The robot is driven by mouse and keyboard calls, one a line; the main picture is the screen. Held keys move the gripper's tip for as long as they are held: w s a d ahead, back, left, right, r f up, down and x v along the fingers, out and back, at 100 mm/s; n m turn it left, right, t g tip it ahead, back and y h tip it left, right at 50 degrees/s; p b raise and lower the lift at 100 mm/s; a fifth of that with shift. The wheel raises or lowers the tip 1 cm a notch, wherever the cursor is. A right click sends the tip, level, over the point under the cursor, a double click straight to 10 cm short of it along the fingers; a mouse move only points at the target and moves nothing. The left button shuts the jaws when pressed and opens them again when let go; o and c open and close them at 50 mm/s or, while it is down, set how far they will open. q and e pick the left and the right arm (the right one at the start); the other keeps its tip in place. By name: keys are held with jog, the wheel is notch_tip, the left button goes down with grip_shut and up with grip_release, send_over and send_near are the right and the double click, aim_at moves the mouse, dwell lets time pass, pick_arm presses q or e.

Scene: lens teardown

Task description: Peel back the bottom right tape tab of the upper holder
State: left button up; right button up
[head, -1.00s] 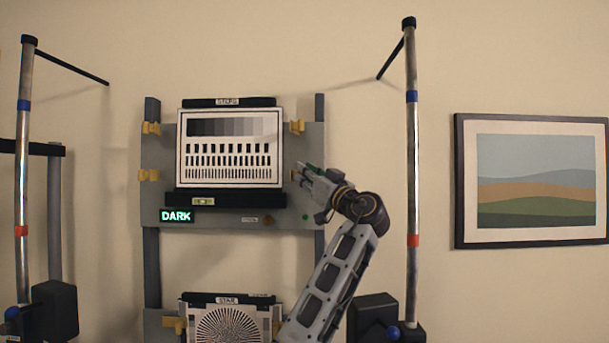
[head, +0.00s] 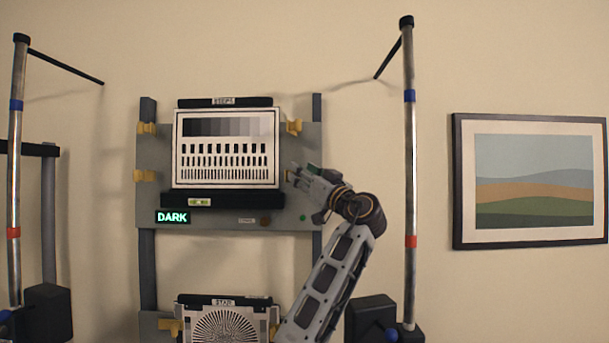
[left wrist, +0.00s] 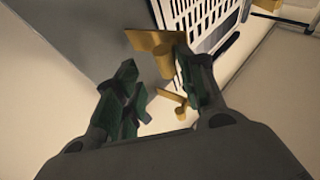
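The upper holder (head: 228,216) is a grey plate on two dark uprights, carrying a framed test chart (head: 226,174). Yellow tape tabs show at its top left (head: 146,128), bottom left (head: 145,176) and top right (head: 294,127). The bottom right tab is mostly hidden behind my left gripper (head: 296,172) in the head view. In the left wrist view, a yellow tab (left wrist: 154,41) lies beside the chart, just ahead of my left gripper (left wrist: 160,82). Its green-black fingers are apart, with yellow pieces showing between them. Contact cannot be told. My right gripper is not in view.
A lower holder with a star chart (head: 225,325) sits below, beside my left arm. Metal poles stand to the left (head: 17,180) and right (head: 410,180). A framed picture (head: 530,182) hangs on the wall at right. A green DARK sign (head: 172,217) is on the plate.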

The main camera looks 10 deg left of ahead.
pick_arm(q)
jog(key=v, duration=1.2)
dwell(0.5)
